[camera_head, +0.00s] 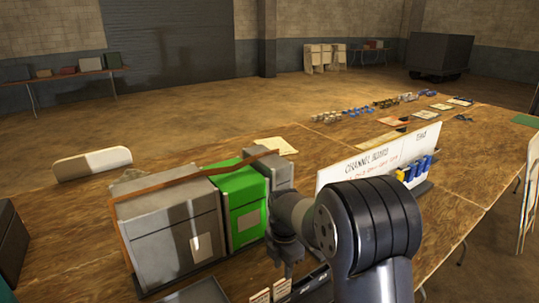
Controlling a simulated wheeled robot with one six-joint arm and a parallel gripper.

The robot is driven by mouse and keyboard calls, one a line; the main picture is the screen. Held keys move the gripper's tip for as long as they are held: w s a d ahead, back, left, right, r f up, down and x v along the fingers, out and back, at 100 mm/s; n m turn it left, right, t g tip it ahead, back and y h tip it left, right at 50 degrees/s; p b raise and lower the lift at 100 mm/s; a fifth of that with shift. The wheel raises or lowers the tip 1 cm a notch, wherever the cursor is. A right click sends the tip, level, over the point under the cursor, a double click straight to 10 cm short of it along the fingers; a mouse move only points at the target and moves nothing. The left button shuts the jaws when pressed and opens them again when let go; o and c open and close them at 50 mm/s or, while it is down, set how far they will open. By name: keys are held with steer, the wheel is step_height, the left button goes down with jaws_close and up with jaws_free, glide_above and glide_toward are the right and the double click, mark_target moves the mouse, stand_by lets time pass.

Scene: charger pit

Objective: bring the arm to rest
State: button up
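My arm (370,230) reaches in from the bottom right, its large dark joint in front of the table. My gripper (285,262) hangs low at the end of the grey wrist, just right of a green box (242,203). The view is too small and dark to show whether its fingers are apart or whether anything is between them. Part of the area below it is hidden by my arm.
A large grey box (170,232) with an orange strap stands left of the green box on the wooden table (80,215). A white sign board (375,165) stands behind my arm, with blue cylinders (418,170) at its right. Small parts lie farther back.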

mark_target(283, 280)
step_height(283, 280, down, 7)
steer(key=shift+p, duration=0.3)
steer(key=shift+w+r+p, duration=0.1)
steer(key=shift+r+p, duration=0.4)
steer(key=shift+r, duration=0.05)
steer(key=shift+r+p, duration=0.5)
steer(key=shift+r, duration=0.2)
